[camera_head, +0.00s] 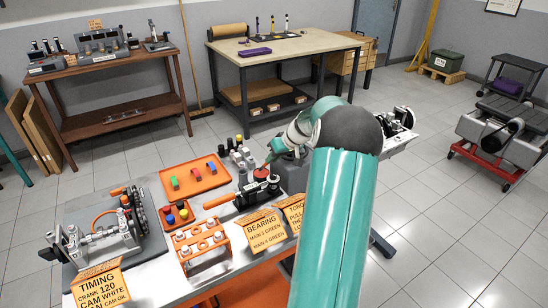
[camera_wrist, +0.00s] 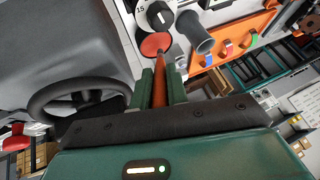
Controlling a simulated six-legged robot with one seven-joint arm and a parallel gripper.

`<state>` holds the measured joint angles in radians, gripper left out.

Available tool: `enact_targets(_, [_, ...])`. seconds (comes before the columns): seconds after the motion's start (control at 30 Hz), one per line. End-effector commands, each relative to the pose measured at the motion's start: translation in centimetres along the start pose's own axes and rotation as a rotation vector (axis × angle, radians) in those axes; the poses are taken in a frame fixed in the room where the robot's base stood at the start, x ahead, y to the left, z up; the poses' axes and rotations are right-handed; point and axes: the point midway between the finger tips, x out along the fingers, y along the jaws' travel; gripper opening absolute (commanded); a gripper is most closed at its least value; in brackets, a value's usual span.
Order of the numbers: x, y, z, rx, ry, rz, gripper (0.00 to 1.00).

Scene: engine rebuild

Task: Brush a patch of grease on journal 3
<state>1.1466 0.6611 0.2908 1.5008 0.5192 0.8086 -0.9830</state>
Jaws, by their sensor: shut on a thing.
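My gripper (camera_wrist: 162,82) is shut on an orange-brown handle (camera_wrist: 160,88), seen in the wrist view between its green fingers; I take it for the brush. The far end of the brush is hard to make out. A round red surface (camera_wrist: 155,43), perhaps the grease in its pot, lies just beyond the fingertips. In the head view the red-topped pot (camera_head: 261,173) stands on the bench, with my gripper (camera_head: 268,160) close above it. I cannot tell whether the brush touches the red surface. Journal 3 cannot be singled out.
An orange tray (camera_head: 195,181) with coloured pieces lies behind the pot. An orange-handled tool (camera_head: 220,201), an orange stand (camera_head: 203,243) and label cards (camera_head: 264,230) are close by. A grey cylinder (camera_wrist: 195,32) and a dial (camera_wrist: 155,14) stand near the fingertips.

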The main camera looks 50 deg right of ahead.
Motion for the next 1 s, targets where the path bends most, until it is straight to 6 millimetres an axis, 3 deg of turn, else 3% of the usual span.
enact_targets(1.0, [0.68,0.22,0.43,0.0,0.0,0.0,0.0])
